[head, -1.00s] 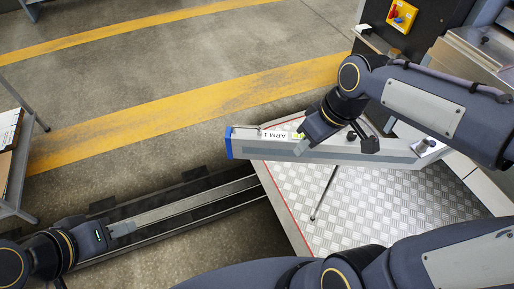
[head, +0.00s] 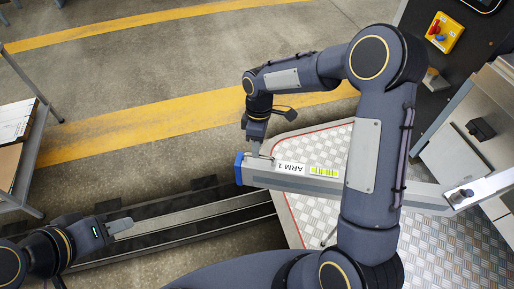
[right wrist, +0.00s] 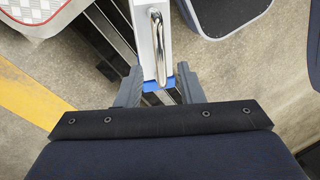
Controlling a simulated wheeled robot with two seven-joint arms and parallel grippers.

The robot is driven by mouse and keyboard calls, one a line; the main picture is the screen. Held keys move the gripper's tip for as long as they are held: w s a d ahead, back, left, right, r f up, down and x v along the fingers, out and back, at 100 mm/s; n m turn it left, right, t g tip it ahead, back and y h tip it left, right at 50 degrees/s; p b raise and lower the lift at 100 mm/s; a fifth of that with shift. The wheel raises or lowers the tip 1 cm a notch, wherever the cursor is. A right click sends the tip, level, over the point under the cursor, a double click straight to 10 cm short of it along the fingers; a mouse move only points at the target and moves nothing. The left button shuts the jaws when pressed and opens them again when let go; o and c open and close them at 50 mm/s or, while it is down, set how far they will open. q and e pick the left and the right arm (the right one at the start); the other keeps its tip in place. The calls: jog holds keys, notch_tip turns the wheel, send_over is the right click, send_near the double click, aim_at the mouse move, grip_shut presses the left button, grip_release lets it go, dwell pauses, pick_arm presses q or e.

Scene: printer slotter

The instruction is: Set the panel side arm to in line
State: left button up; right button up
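The panel side arm is a long grey beam (head: 410,191) labelled ARM 1, with a blue end cap (head: 239,168) at its left end. Its right end meets a metal bracket by the machine. In the right wrist view, the blue-edged beam end (right wrist: 181,78) and a chrome handle (right wrist: 157,45) show ahead of and between the fingers. My right gripper (head: 254,134) hangs just beyond the beam near the blue end; its fingers (right wrist: 158,92) are apart, and contact with the handle is unclear. My left gripper (head: 120,227) is at lower left, away from the beam; its finger gap is not clear.
A checker-plate platform (head: 440,245) lies below the beam. A dark rail (head: 190,222) runs along the floor to the left. A yellow switch box (head: 443,32) is on the cabinet at upper right. A table (head: 30,150) stands at far left. Open floor lies beyond.

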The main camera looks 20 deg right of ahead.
jog(key=shift+s+f, duration=0.2)
jog(key=shift+f, duration=0.8)
jog(key=shift+c, duration=0.4)
grip_shut()
jog(key=shift+a, duration=0.1)
